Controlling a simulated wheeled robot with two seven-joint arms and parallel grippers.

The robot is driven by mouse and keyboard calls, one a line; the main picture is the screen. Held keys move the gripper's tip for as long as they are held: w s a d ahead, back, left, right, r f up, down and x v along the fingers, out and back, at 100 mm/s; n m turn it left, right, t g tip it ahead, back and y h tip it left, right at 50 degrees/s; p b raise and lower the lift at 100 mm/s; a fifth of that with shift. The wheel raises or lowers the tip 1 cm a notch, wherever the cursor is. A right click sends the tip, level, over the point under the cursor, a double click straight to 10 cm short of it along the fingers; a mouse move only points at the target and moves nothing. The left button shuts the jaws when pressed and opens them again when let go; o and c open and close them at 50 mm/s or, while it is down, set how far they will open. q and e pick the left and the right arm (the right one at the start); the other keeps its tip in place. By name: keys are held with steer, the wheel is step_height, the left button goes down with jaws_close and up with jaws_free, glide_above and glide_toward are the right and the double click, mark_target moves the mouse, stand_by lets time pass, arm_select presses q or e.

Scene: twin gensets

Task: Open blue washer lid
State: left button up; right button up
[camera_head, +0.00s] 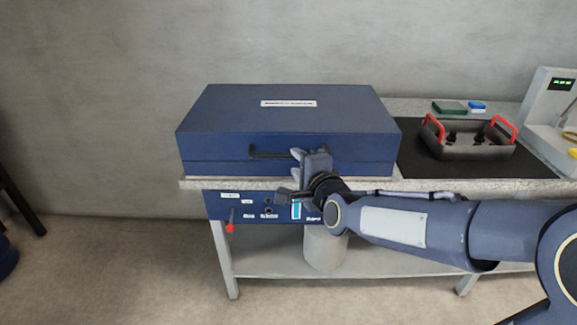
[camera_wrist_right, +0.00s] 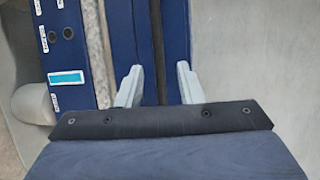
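The blue washer (camera_head: 270,143) is a wide box on a bench, with its lid (camera_head: 240,112) shut flat. The lid has a white label on top and a dark handle (camera_head: 265,154) on the front. My right gripper (camera_head: 292,174) is at the washer's front, right of the handle's middle, and hides the handle's right part. In the right wrist view its two pale fingers (camera_wrist_right: 160,87) are apart, with the blue front and its seam beyond them. My left gripper is not in view.
On the right, a grey tray with red handles (camera_head: 465,150) sits on a black mat (camera_head: 420,165). A grey wall stands behind. Floor at left is mostly clear.

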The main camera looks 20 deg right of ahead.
mark_target(290, 157)
steer(key=b+x, duration=0.2)
steer(key=x, duration=0.3)
steer(key=shift+w+f, duration=0.15)
steer(key=shift+f, duration=0.05)
steer(key=shift+w, duration=0.35)
steer(key=shift+c, duration=0.4)
jaws_close()
